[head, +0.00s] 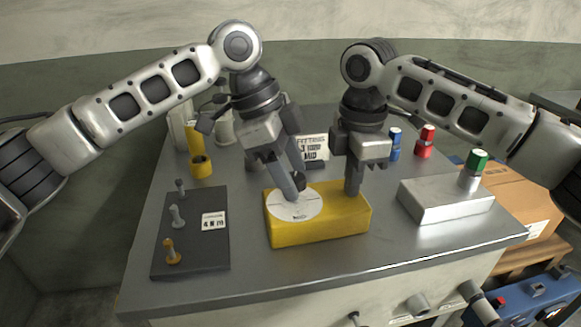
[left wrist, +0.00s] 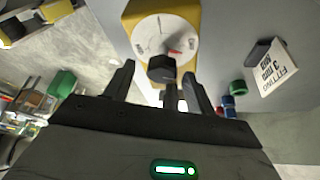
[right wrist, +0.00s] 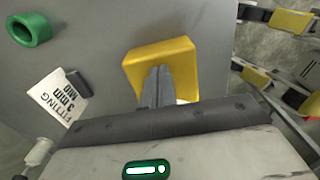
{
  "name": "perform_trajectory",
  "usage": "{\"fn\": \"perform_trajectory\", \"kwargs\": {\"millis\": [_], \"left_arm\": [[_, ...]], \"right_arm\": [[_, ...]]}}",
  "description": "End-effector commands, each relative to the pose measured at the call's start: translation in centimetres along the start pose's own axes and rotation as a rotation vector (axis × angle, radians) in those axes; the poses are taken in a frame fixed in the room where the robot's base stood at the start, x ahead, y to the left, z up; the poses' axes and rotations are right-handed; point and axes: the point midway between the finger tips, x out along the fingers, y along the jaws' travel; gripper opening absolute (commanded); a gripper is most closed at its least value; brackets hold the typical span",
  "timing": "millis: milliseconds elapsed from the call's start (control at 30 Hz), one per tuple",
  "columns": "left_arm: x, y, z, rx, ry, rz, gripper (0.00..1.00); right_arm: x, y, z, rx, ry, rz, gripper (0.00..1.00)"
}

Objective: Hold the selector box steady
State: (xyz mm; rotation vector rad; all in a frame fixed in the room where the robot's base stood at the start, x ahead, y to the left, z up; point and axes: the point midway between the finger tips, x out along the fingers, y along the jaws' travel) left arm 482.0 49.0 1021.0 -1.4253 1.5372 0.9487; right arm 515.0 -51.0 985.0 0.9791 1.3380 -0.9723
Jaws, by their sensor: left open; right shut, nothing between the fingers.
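The selector box is a yellow block (head: 335,224) on the grey table, with a white round dial (head: 290,208) and a dark knob (head: 299,181) on its top. In the left wrist view the box (left wrist: 190,14) shows the dial (left wrist: 150,30), a small red pointer and the black knob (left wrist: 161,69). My left gripper (head: 287,190) is open, its fingers at the knob; contact cannot be told. My right gripper (head: 352,188) is shut and empty, pointing down at the box's right part. The right wrist view shows its closed fingers (right wrist: 158,72) over the yellow box (right wrist: 185,52); touching cannot be told.
A card (head: 313,147) reading FITTING 3 mm MID stands behind the box. A dark pegboard (head: 195,250) lies left, and a silver block (head: 440,203) with a green-capped piece (head: 475,162) right. Red (head: 425,140) and blue (head: 395,140) pieces stand behind. The table front is clear.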

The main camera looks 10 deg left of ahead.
Motion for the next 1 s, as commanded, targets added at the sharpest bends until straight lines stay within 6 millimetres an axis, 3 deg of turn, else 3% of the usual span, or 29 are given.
{"fn": "perform_trajectory", "kwargs": {"millis": [67,200,433,800,1000], "left_arm": [[0.07,0.0,0.03,0.0,0.0,0.0,0.5],[0.05,0.01,0.03,0.0,0.0,0.001,0.11],[0.1,0.11,0.04,-0.033,-0.002,-0.011,0.11],[0.08,0.36,-0.02,-0.353,-0.003,-0.144,0.11],[0.03,0.33,-0.01,-0.391,-0.002,-0.16,0.11]], "right_arm": [[0.71,-0.18,0.1,0.001,-0.005,-0.013,0.0],[0.71,-0.18,0.1,0.001,-0.005,-0.013,0.0],[0.71,-0.16,0.12,0.003,-0.005,-0.012,0.0],[0.71,-0.12,0.17,0.004,-0.005,-0.011,0.0],[0.71,-0.11,0.2,0.005,-0.006,-0.011,0.0]]}}
